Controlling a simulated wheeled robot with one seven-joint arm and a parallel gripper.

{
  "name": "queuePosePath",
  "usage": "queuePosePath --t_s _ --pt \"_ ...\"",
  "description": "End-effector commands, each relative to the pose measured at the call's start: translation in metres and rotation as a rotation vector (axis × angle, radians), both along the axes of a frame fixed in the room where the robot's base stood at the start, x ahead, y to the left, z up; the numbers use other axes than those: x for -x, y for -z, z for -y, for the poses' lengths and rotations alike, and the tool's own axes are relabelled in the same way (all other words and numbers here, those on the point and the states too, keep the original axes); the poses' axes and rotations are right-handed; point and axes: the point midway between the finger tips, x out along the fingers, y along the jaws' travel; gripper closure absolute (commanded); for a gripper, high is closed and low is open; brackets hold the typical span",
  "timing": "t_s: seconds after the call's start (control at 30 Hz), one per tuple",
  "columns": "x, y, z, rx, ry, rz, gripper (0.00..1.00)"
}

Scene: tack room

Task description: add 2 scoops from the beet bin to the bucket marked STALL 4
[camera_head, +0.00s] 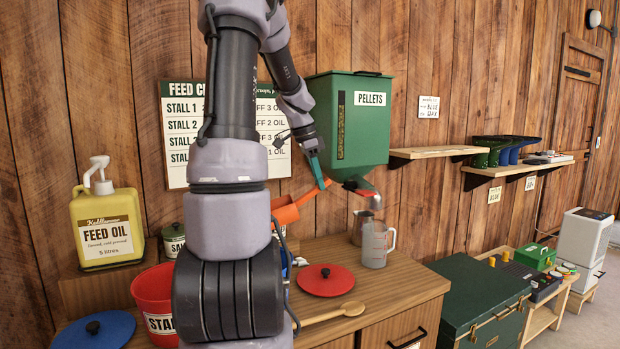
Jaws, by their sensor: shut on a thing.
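My gripper (318,170) is shut on the handle of an orange scoop (286,212), held above the counter, below and left of the green PELLETS hopper. The scoop's bowl is at its lower left, and my arm covers part of the view beside it. I cannot see what is inside the scoop. A red bucket (153,289) stands at the counter's left. Its label shows "STALL", but my arm hides the number. A sliver of something blue (286,262) shows behind my arm. No bin marked beet is visible.
The PELLETS hopper (364,130) hangs on the wall.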

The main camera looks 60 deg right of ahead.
Motion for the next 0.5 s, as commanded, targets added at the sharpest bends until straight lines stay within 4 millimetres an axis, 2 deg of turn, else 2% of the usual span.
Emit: queuePosePath --t_s 0.5 --pt "0.027 0.022 0.030 -0.189 0.005 0.171 1.00"
